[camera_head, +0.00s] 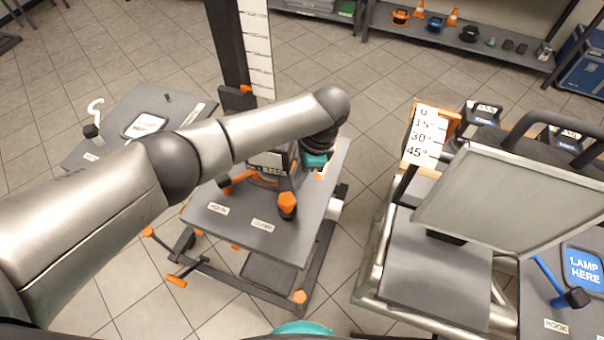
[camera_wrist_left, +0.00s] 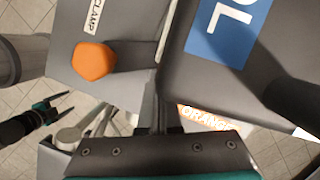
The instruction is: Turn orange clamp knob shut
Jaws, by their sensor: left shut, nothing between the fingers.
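The orange clamp knob (camera_head: 287,203) stands on the front part of the grey centre table (camera_head: 240,225), by a CLAMP label (camera_head: 263,225). In the left wrist view the faceted knob (camera_wrist_left: 95,61) lies left of my left gripper's thin fingers (camera_wrist_left: 158,108), with a gap between. My left gripper (camera_head: 317,162) is shut and empty, above and behind the knob in the head view; its fingers are mostly hidden there. My right gripper (camera_wrist_left: 68,103) shows at the left edge of the left wrist view with its fingers apart.
A dark block with a blue label (camera_wrist_left: 228,25) lies close to the left fingers. A grey panel (camera_head: 510,195) and an angle sign (camera_head: 424,135) stand right of the table. A side table (camera_head: 105,145) with a white hook is at left. Tiled floor lies between.

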